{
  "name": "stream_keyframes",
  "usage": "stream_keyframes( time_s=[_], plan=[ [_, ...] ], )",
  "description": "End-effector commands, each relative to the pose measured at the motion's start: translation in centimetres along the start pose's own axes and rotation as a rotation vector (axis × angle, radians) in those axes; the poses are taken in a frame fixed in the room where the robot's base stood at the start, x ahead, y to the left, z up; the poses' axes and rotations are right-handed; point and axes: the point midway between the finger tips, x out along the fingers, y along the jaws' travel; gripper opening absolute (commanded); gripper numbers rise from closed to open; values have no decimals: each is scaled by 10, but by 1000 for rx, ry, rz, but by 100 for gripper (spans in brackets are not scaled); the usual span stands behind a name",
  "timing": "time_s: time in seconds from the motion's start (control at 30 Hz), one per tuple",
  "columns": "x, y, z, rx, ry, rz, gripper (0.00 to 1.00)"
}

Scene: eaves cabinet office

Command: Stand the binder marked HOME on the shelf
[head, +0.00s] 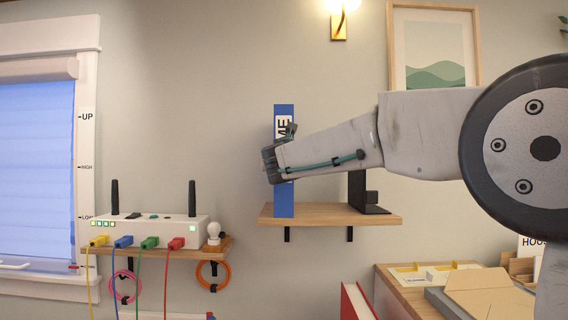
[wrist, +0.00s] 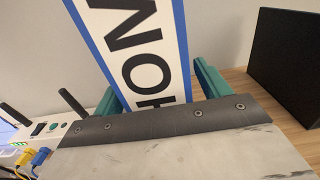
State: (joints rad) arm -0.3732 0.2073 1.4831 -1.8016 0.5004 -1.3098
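The blue binder (head: 284,204) has a white spine label, of which "ME" shows in the head view and "HOM" in the wrist view (wrist: 145,50). It is upright at the left part of the small wooden shelf (head: 325,218), its lower end at the shelf's front edge; I cannot tell whether it bears on the board. My gripper (head: 280,160) is at the binder's middle height. My gripper hides part of the label.
A black bookend (head: 358,192) stands on the shelf to the right, with bare board between. A white router (head: 150,231) with antennas and coloured cables sits on a lower shelf at the left. A desk (head: 405,300) with cardboard is below right, beside a red binder (head: 356,302).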

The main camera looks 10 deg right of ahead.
Motion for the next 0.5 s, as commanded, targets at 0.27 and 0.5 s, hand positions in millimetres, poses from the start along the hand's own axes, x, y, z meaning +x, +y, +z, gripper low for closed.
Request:
stream_keyframes(
  time_s=[0.27,0.5],
  plan=[
    [-22,1,0,-1,1,2,75],
    [-62,1,0,0,0,2,75]
  ],
)
